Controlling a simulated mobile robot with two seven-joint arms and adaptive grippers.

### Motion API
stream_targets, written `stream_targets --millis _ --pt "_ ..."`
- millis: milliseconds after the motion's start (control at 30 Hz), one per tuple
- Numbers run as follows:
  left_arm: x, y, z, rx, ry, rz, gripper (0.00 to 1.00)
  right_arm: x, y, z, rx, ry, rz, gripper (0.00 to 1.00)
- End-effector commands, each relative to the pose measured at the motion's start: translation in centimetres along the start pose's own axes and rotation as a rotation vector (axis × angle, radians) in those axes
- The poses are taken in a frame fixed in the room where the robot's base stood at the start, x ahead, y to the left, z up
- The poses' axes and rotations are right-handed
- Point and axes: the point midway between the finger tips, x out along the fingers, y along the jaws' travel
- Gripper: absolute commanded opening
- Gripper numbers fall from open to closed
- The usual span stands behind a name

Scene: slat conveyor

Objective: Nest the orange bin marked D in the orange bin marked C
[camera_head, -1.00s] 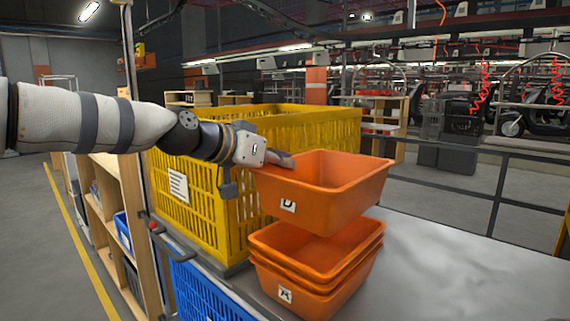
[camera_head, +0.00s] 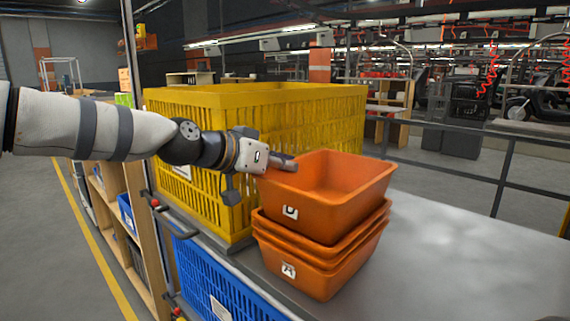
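The orange bin marked D (camera_head: 345,215) is held by my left gripper (camera_head: 284,163), whose fingers are shut on its rim at the left. Bin D is upright, and its base is sunk inside the top bin of the orange stack below it. The top bin of that stack, probably the bin marked C (camera_head: 383,216), shows only as a rim, and its mark is hidden. Bin D's walls still stand well above that rim. The bottom bin (camera_head: 325,284) carries a mark A. My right gripper is not in view.
A big yellow crate (camera_head: 235,97) stands right behind the stack and my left gripper. The grey table top (camera_head: 460,250) is clear to the right. A blue crate (camera_head: 215,285) is low at the front left. A dark rail (camera_head: 515,185) runs behind the table.

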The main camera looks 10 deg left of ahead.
Motion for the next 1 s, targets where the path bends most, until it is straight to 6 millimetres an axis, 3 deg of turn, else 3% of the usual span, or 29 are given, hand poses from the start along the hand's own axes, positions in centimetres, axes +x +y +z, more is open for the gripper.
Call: stream_targets --millis 33,133,467,567,833,1000 --pt "0.0 0.0 -0.1 0.0 0.002 0.0 0.04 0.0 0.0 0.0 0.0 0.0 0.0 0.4" --pt "0.0 0.0 -0.1 -0.001 0.001 0.0 0.27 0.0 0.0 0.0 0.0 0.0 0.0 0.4" --pt "-0.3 0.0 0.0 0.0 0.0 -0.001 0.28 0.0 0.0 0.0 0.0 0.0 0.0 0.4" --pt "-1.8 -0.1 -0.2 0.0 0.002 -0.001 0.28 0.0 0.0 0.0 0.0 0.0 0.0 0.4" --pt "-9.2 0.0 -0.2 0.001 0.006 -0.001 0.28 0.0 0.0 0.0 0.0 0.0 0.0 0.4" --pt "-11.5 0.0 -0.1 0.0 0.002 0.001 0.28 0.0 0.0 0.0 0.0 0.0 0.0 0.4"
